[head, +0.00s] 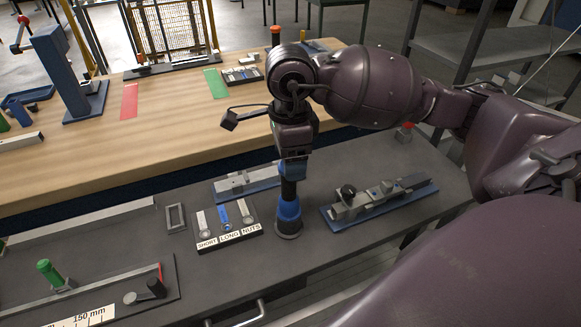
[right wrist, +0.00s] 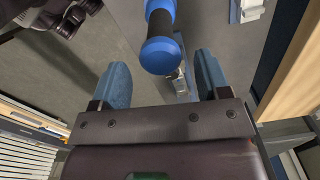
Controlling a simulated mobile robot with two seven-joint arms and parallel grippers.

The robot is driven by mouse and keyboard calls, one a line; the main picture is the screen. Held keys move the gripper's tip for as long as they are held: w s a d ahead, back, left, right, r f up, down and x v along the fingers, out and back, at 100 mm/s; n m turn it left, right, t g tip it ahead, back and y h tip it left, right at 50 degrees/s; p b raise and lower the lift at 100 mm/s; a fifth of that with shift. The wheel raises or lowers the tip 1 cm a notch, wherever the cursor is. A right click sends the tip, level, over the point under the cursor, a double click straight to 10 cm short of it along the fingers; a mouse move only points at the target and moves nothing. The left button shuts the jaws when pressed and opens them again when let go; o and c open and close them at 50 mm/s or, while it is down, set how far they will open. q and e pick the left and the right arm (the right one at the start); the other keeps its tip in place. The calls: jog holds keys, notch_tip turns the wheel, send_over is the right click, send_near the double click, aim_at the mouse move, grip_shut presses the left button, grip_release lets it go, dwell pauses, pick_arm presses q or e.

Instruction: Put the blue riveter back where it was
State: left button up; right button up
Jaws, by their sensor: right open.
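The blue riveter (head: 289,210) stands upright on the grey bench, with a black grip above a blue lower body. A round grey foot or holder shows at its bottom. My right gripper (head: 293,172) is directly above it, pointing down. In the right wrist view the riveter's blue end knob (right wrist: 160,55) shows between and slightly ahead of the open blue fingers (right wrist: 162,75), with a gap on both sides. In the head view the fingers hide the riveter's top. My left gripper is not in view.
A tray labelled SHORT, LONG, NUTS (head: 228,238) stands just left of the riveter. A blue-based fixture (head: 380,203) is close on the right, and another (head: 247,183) is behind left. A green-handled measuring fixture (head: 90,295) lies front left. A wooden table (head: 170,130) is behind.

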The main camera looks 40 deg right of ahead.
notch_tip(320, 180, up, 7)
jog(key=shift+r, duration=0.15)
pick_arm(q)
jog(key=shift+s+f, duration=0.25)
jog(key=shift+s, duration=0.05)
pick_arm(e)
jog(key=shift+r, duration=0.6)
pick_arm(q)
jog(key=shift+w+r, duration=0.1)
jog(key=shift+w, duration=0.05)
